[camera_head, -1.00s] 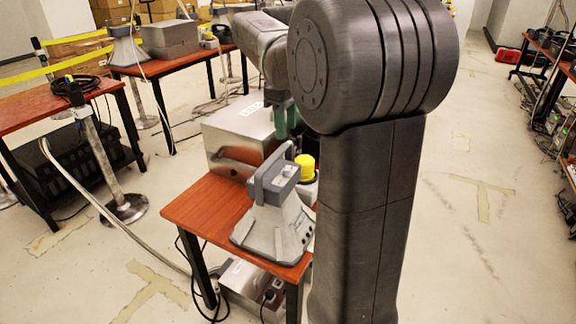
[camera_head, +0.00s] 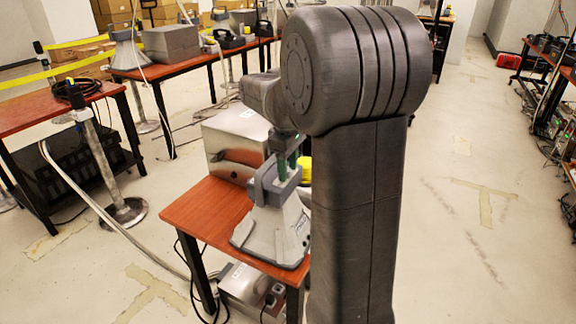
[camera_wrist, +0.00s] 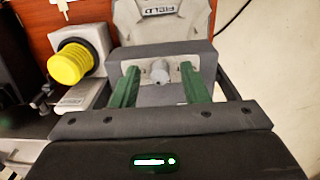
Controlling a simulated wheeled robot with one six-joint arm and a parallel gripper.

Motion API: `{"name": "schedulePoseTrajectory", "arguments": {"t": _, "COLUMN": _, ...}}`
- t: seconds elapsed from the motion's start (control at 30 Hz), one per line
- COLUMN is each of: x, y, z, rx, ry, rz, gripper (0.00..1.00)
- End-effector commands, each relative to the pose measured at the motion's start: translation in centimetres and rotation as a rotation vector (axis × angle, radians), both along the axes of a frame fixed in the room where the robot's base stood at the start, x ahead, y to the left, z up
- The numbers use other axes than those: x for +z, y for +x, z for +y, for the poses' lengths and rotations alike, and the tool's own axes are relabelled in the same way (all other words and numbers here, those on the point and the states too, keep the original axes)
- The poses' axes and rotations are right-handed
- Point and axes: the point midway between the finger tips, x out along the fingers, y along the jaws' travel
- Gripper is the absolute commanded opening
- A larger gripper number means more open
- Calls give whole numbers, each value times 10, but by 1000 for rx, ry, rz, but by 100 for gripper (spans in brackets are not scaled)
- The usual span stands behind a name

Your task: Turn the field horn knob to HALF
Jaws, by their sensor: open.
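The grey field horn (camera_head: 275,235) stands on the small red-topped table, its handle upward. In the wrist view its flared body (camera_wrist: 165,22) bears the label FIELD. The horn's small grey knob (camera_wrist: 160,72) sticks out from a light plate on the box end. My gripper (camera_wrist: 159,78) is open, with one green finger on each side of the knob and a visible gap on both sides. In the head view my gripper (camera_head: 287,165) is over the top of the horn. I cannot read the knob's setting or any HALF mark.
A yellow ribbed knob or cap (camera_wrist: 77,63) on a pale unit is just left of my gripper in the wrist view. A shiny metal box (camera_head: 235,143) stands behind the horn on the table (camera_head: 205,205). Cables lie on the floor at left.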

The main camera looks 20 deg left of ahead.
Motion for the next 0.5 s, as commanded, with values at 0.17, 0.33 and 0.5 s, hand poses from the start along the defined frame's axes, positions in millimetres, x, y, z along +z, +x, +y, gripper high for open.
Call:
{"name": "schedulePoseTrajectory", "arguments": {"t": 0.17, "x": 0, "y": 0, "z": 0, "rx": 0, "ry": 0, "rz": 0, "gripper": 11}}
{"name": "schedulePoseTrajectory", "arguments": {"t": 0.33, "x": 1, "y": 0, "z": 0, "rx": 2, "ry": 0, "rz": 0, "gripper": 0}}
{"name": "schedulePoseTrajectory", "arguments": {"t": 0.5, "x": 5, "y": 0, "z": 0, "rx": 78, "ry": -1, "rz": 2, "gripper": 0}}
